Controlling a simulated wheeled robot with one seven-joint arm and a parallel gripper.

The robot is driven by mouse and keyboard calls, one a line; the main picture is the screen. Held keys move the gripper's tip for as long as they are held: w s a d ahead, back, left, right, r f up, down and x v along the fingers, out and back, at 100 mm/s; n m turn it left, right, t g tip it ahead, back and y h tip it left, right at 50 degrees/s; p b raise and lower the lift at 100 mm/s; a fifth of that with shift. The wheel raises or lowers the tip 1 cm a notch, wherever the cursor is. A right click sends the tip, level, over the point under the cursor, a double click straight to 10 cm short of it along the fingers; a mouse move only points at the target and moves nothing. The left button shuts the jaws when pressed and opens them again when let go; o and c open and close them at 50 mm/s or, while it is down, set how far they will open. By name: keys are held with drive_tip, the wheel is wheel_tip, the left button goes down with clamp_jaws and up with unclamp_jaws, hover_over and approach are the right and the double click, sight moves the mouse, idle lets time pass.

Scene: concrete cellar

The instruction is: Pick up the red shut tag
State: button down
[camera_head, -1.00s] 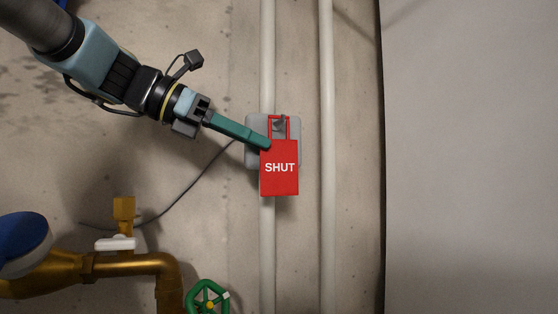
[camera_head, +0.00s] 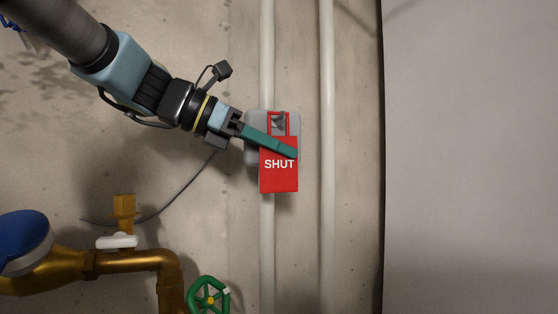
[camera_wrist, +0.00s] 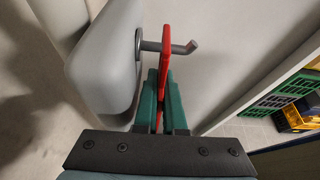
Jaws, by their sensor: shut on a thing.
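The red tag (camera_head: 279,178) reads SHUT in white and has an open red loop at its top. In the wrist view the gripper (camera_wrist: 161,85) is shut on the tag, one finger on each side. The tag's loop is still around the hook.
Two pale vertical pipes (camera_head: 326,220) run along the concrete wall. Brass pipework (camera_head: 130,262) with a green handwheel (camera_head: 208,297) and a blue round thing (camera_head: 22,240) are at lower left. The wrist view shows a green crate (camera_wrist: 278,92) and a yellow crate (camera_wrist: 293,118) at right.

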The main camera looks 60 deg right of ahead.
drive_tip(key=shift+r, duration=0.15)
idle(0.3)
drive_tip(key=shift+r+b, duration=0.35)
drive_tip(key=shift+r, duration=0.25)
drive_tip(key=s+a+b, duration=1)
drive_tip(key=s+b, duration=0.4)
drive_tip(key=b, duration=0.2)
drive_tip(key=shift+s+a, duration=0.25)
drive_tip(key=shift+s, duration=0.05)
